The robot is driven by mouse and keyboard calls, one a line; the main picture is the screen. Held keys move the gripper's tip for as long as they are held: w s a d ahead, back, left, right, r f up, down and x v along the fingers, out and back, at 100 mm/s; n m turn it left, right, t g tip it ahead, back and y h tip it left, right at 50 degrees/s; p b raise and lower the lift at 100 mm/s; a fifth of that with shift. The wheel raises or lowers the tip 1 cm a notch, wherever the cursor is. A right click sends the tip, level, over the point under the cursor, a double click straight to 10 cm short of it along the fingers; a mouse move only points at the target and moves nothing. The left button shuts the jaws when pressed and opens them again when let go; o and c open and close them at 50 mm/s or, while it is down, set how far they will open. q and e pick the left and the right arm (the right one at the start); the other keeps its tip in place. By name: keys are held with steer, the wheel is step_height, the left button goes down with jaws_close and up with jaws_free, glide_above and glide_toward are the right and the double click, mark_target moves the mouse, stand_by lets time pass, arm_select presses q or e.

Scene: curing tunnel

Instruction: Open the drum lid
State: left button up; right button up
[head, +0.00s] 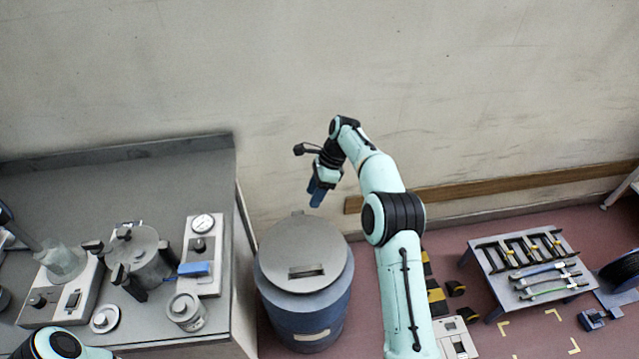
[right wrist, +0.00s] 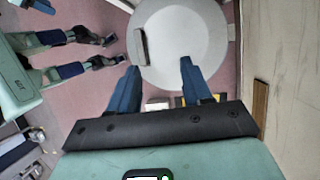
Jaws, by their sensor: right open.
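The drum (head: 335,312) is blue-grey and stands on the floor right of the bench. Its round grey lid (head: 322,247) lies on top and looks closed. A slot-like handle (head: 307,271) sits near the lid's front edge, and a small tab is at its back. My right gripper (head: 317,197) is open and empty, above and behind the lid, touching nothing. In the right wrist view the two blue fingers (right wrist: 160,69) point toward the pale lid (right wrist: 185,35), with the handle (right wrist: 140,46) left of the fingers' gap.
A grey bench (head: 165,215) with a pressure pot (head: 138,258), gauge box (head: 201,245) and small jar (head: 186,308) stands close left of the drum. The wall is behind. A low rack table (head: 490,268) with cables stands at right.

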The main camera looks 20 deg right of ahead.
steer(key=shift+v, duration=1.95)
